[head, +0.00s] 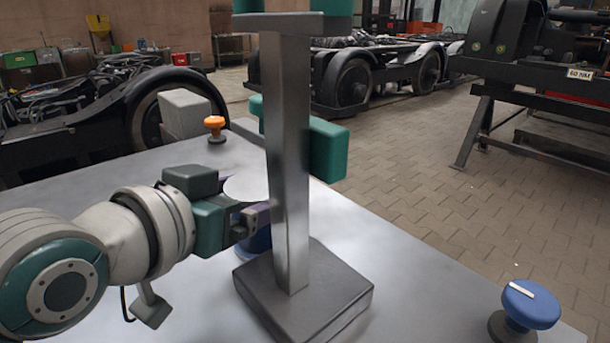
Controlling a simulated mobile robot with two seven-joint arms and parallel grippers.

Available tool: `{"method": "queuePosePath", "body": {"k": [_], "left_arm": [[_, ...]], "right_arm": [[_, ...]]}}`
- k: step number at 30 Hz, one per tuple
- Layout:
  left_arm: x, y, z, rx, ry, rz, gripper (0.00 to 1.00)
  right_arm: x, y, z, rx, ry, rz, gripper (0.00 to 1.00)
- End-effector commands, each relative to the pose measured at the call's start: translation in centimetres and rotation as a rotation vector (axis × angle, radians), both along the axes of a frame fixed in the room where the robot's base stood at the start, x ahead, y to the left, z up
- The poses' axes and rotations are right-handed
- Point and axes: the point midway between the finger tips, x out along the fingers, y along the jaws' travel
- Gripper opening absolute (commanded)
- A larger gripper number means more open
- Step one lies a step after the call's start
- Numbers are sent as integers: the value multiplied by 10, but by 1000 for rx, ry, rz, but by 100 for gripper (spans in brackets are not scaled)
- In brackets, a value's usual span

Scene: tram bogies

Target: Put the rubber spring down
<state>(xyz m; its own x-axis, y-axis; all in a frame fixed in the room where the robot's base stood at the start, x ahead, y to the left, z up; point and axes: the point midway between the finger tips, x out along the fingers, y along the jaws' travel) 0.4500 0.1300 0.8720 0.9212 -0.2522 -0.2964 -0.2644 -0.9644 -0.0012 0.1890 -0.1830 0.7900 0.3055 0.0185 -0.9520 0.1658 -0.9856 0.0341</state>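My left gripper (258,222) reaches in from the left at a low height over the grey table. Its fingertips are partly hidden behind the metal post. A round piece with a pale, flat top (243,188) and blue-purple parts, seemingly the rubber spring, is at the fingers. The post and the gripper cover much of it. I cannot tell whether the fingers grip it or whether it touches the table. My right gripper is not in view.
The metal post (289,170) on a square grey base (325,300) stands close in front, with green blocks (328,150) beside it. A blue knob-like piece (531,304) is at the right, an orange one (215,124) at the back. The table (415,285) between post and blue piece is clear.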

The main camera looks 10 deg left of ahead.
Motion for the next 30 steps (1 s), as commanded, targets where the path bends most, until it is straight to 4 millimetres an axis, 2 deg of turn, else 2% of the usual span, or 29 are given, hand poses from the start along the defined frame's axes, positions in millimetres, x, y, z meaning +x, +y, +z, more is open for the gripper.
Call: {"method": "queuePosePath", "body": {"k": [8, 9, 12, 22, 26, 30], "left_arm": [[0, 0, 0, -1, -4, 0, 0], [0, 0, -2, -1, 1, 0, 89], [0, 0, -1, -1, 1, 0, 100], [-3, 1, 3, 0, 0, 0, 100], [-20, 6, 9, 1, 2, 0, 100], [-48, 13, 18, 1, 4, 0, 100]], "right_arm": [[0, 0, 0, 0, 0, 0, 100], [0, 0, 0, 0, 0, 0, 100], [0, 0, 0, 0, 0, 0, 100], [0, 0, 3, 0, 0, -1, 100], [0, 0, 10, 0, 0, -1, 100], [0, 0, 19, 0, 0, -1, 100]]}}
